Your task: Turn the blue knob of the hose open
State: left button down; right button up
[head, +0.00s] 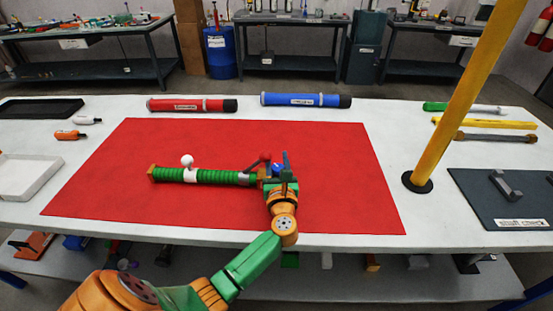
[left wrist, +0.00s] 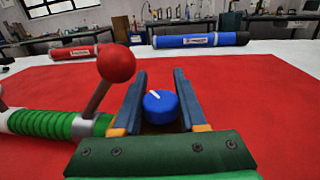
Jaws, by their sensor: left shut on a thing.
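The green ribbed hose (head: 205,176) lies across the red mat (head: 330,210). Its white ball (head: 187,160) stands near the left end and its red ball lever (head: 264,158) near the right end. The blue knob (head: 277,168) is at the right end, partly hidden by my left gripper (head: 284,165). In the left wrist view, the blue knob (left wrist: 160,106) sits between the two fingers of my left gripper (left wrist: 160,98), which is shut on it. A white mark on the knob points to the upper left. The red ball (left wrist: 116,62) is just left of the fingers. My right gripper is not in view.
A red tube (head: 190,105) and a blue tube (head: 305,100) lie behind the mat. A yellow pole (head: 455,105) rises from the table on the right. Tools lie farther right, and a white tray (head: 30,177) is at the left. The mat's right part is clear.

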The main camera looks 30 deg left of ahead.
aim_at(274, 172)
pick_arm(q)
jog(key=m+t+h, duration=0.1)
jog(key=m+t+h+p, duration=0.1)
jog(key=h, duration=0.1)
jog(key=m+h, duration=0.1)
jog(key=h, duration=0.1)
jog(key=shift+w+d+m+t, duration=0.25)
jog(key=shift+d+m+t, duration=0.05)
jog(key=shift+d+t, duration=0.1)
jog(key=shift+w+d+m+t+h, duration=0.1)
jog(key=shift+d+m+t+h, duration=0.15)
jog(key=shift+m+h, duration=0.75)
jog(key=shift+d+m+t+h, duration=0.15)
jog(key=shift+m+t+h, duration=0.35)
jog(key=shift+h, duration=0.9)
jog(key=shift+c, duration=2.2)
grip_release()
jog(key=shift+s+d, duration=0.15)
jog(key=shift+s, duration=1.6)
jog(key=shift+s+d, duration=0.1)
jog(key=shift+s, duration=1.65)
